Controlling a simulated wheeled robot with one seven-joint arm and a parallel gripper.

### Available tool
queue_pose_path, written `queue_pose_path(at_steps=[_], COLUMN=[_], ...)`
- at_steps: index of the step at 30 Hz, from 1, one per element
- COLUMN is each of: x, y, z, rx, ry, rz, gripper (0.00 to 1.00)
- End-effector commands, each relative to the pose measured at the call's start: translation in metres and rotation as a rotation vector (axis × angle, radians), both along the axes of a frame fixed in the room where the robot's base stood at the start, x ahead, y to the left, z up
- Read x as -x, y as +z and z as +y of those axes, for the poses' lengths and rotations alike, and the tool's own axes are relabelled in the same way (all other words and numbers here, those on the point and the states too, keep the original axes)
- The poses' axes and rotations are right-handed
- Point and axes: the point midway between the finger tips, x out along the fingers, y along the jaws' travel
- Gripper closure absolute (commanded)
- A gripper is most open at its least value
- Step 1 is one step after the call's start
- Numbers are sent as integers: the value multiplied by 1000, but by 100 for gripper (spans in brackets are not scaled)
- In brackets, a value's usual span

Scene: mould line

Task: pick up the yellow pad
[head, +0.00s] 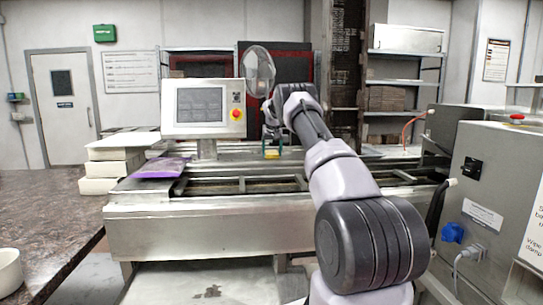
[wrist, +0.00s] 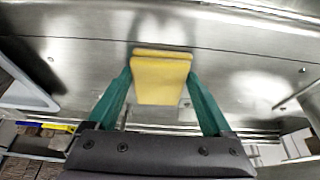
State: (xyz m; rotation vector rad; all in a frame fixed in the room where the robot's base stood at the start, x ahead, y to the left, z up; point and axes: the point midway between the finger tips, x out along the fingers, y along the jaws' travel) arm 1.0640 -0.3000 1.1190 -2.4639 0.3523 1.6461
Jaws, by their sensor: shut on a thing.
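The yellow pad (wrist: 161,80) is a small block with a rounded edge, in the middle of the wrist view. The green fingers of my gripper (wrist: 160,82) are on its left and right sides, and my gripper is shut on it. In the head view the yellow pad (head: 271,154) is small, below my gripper (head: 271,148) at the far end of my arm, over the steel machine. I cannot tell from these views whether the pad touches the metal behind it.
A control screen (head: 201,107) stands left of my gripper. A clear oval guard (head: 258,70) is close above it. A purple packet (head: 160,167) and stacked white trays (head: 107,170) are at the left, beside a brown counter (head: 50,215). A grey machine (head: 490,190) is at the right.

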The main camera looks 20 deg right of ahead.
Motion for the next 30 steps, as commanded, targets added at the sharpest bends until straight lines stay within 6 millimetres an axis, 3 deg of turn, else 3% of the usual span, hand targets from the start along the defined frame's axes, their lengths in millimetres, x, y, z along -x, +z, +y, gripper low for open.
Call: queue_pose_path(at_steps=[5,15,18,30], x=[-1,-1,-1,0], y=[12,78,90,100], z=[0,0,-1,0], rx=[1,1,2,0], ry=[0,0,0,0], rz=[-3,-4,-3,0], gripper=[78,79,79,79])
